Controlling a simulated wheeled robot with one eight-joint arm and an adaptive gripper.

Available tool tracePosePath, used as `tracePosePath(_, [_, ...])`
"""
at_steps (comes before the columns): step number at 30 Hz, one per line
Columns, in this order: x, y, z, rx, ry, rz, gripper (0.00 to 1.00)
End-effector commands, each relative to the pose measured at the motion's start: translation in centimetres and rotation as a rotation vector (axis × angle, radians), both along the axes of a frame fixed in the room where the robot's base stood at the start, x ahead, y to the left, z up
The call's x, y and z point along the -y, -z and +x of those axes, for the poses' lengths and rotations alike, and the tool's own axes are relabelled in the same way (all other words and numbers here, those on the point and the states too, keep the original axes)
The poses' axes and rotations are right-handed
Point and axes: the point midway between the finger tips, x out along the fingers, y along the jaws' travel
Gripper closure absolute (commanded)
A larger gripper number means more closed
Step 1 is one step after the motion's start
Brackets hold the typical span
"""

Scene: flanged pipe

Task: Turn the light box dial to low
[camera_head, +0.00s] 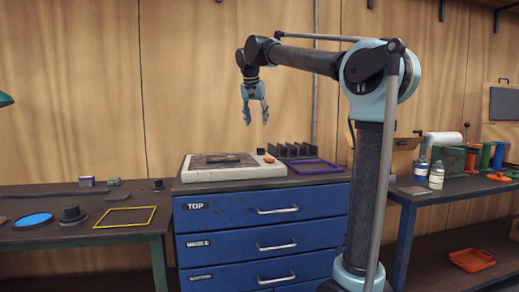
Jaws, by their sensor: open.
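The light box (270,171) is a flat pale unit with a brown-grey top, lying on the blue drawer cabinet (187,222) in the middle of the view. A small orange-red knob (269,160), which looks like the dial, is at its right side; its setting is too small to read. A dark flat object (223,158) lies on the box's top. My gripper (256,118) hangs above the box, pointing down, open and empty, clear of the dial.
A purple frame (338,168) and a dark slotted rack (290,150) sit right of the box. The left bench holds a yellow frame (151,222) and a blue disc (33,220). White bottles (436,176) stand on the right bench. A vertical pipe (314,110) runs up the wall behind.

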Motion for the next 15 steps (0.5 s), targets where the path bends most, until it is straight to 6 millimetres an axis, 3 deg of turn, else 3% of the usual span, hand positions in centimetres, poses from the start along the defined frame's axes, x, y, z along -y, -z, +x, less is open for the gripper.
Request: tracePosePath(15, [1.1,8.5,3.5,0.001,0.003,0.000,0.48])
